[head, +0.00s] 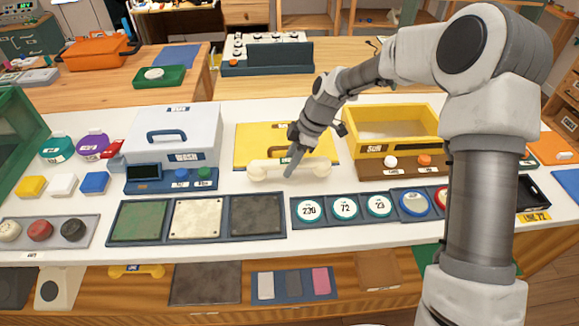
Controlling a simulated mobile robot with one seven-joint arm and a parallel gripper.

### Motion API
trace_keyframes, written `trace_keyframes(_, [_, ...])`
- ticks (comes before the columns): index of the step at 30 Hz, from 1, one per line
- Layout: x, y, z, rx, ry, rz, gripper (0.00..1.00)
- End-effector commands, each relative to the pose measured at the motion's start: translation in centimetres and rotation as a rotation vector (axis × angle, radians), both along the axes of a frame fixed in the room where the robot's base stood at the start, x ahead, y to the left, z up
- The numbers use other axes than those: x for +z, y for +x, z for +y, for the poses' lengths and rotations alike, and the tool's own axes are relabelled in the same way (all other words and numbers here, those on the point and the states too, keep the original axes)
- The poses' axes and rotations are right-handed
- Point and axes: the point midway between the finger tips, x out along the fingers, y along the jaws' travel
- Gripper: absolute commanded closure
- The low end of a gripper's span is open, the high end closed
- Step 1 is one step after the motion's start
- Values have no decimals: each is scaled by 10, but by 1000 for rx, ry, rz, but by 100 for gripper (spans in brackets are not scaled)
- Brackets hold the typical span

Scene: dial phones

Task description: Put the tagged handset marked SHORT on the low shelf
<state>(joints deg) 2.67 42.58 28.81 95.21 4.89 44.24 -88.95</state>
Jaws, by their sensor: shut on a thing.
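A cream handset (262,171) lies level, left to right, in front of a yellow panel on the white counter. My gripper (291,168) comes down over its middle from above and is shut on it. The gripper covers part of the handset, and I cannot read any tag on it. I cannot tell whether it touches the counter or is just above it. A yellow handset (136,271) with a small dark tag, too small to read, lies on the low shelf (108,298) below the counter's front edge.
Dark grey, white and green square pads (198,217) and round numbered dials (345,207) stand along the counter front. A white box (172,135) is left, an open yellow bin (390,128) right.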

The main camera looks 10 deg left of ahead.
Motion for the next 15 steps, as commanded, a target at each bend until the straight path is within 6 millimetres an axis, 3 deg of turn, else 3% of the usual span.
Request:
trace_keyframes(3, [28, 1, -1, -2, 0, -6, 100])
trace_keyframes(15, [70, -11, -80, -6, -1, -1, 100])
